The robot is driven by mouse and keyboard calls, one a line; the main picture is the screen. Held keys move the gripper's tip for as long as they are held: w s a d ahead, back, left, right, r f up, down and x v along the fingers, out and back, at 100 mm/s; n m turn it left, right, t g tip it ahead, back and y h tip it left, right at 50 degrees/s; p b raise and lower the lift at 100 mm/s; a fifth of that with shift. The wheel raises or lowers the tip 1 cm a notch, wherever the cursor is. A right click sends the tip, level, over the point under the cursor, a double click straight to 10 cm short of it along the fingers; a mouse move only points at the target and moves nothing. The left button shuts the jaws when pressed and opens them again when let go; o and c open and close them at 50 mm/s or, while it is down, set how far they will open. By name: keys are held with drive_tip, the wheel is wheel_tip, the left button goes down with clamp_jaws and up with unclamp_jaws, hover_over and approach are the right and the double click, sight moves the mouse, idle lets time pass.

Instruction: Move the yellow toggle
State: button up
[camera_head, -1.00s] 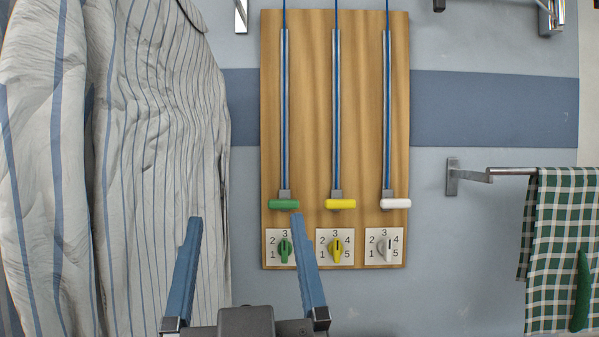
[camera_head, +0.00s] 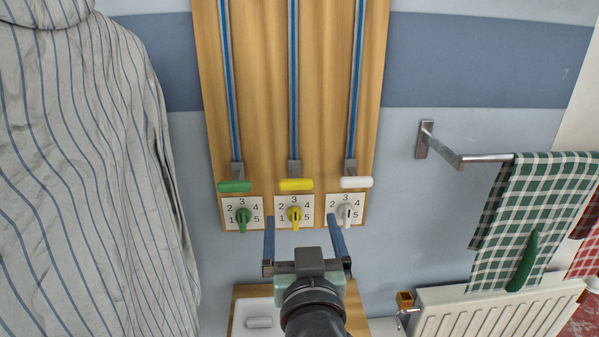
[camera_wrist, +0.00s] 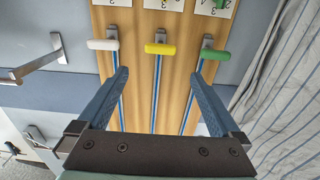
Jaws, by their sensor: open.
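A yellow bar handle (camera_head: 296,184) sits at the low end of the middle slotted track on a wooden board. It also shows in the wrist view (camera_wrist: 160,49). Below it, a yellow rotary knob (camera_head: 295,215) sits on a white plate numbered 1 to 5, with its grip roughly vertical. My gripper (camera_head: 301,219) is open and empty, its fingertips at the board's lower edge in the head view, around and below the yellow knob's plate. In the wrist view the yellow handle lies between and beyond my fingertips (camera_wrist: 158,72), apart from them.
A green handle (camera_head: 234,186) and a white handle (camera_head: 356,182) flank the yellow one, each above its own knob. A striped garment (camera_head: 90,160) hangs at left. A towel rail (camera_head: 485,158) with a checked towel and a radiator (camera_head: 500,310) are at right.

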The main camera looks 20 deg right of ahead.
sight(296, 185)
drive_tip(key=w, duration=0.4)
drive_tip(key=w+d+p, duration=0.1)
drive_tip(key=w, duration=0.3)
drive_tip(key=w+d, duration=0.1)
drive_tip(key=w, duration=0.2)
drive_tip(key=shift+w+d, duration=0.15)
drive_tip(key=shift+w, duration=0.25)
clamp_jaws()
